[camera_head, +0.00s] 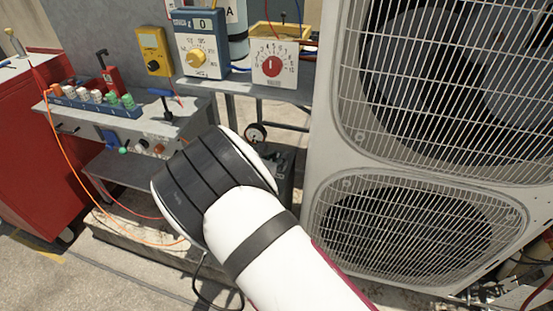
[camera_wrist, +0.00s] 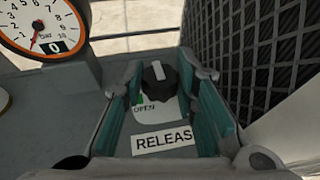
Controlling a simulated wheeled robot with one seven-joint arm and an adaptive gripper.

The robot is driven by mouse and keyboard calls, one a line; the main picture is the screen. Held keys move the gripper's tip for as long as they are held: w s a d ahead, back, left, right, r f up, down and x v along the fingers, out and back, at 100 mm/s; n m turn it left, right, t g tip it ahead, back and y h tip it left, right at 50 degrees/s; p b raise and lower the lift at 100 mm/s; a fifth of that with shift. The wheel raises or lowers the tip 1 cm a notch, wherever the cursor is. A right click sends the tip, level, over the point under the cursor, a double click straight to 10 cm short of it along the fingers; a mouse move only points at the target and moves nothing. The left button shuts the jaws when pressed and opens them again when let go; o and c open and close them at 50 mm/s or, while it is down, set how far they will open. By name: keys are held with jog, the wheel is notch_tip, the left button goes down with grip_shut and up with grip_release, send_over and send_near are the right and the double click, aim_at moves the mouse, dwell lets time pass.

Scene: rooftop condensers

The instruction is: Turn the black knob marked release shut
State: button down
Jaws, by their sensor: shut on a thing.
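The black knob (camera_wrist: 157,87) shows in the wrist view on a grey panel, with a white line on its top pointing away from me, nearly straight up the picture. A white plate under it reads OPEN on the left side. A white label (camera_wrist: 163,141) in front of it reads RELEAS, its end cut off by a finger. My gripper (camera_wrist: 162,78) has its two teal-padded fingers on either side of the knob, shut on it. In the head view my arm hides the knob and my gripper.
A round gauge (camera_wrist: 43,24) stands left of the knob; its small display reads 0. In the head view a large condenser unit (camera_head: 334,140) rises on the right. A bench on the left carries a valve block (camera_head: 95,105). Orange hose (camera_head: 78,172) hangs down to the floor.

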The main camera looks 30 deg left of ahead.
jog(key=shift+r+m+h, duration=0.1)
jog(key=shift+m+h, duration=0.3)
jog(key=shift+h, duration=0.1)
jog(key=shift+a, duration=0.1)
jog(key=c, duration=1.3)
grip_release()
jog(key=v, duration=1.2)
